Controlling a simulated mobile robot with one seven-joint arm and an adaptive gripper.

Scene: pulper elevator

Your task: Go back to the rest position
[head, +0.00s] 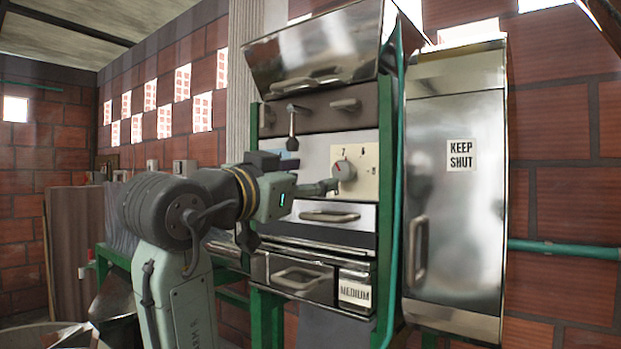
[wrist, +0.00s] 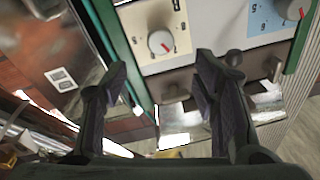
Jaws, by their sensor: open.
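My gripper (head: 330,187) is in front of the machine in the head view, close to a grey dial knob (head: 343,170) on a cream plate. From this side I cannot tell whether it touches the knob. In the wrist view my gripper (wrist: 162,75) has its two dark fingers spread apart with nothing between them. The knob (wrist: 161,42) shows there beyond the fingertips, with a red pointer mark.
A metal cabinet (head: 455,200) marked "KEEP SHUT" stands right of the machine. Drawer handles (head: 302,278) and a lever (head: 292,120) stick out of the machine. A green pipe (head: 393,230) runs down its right side. A second knob (wrist: 291,10) shows on a blue plate.

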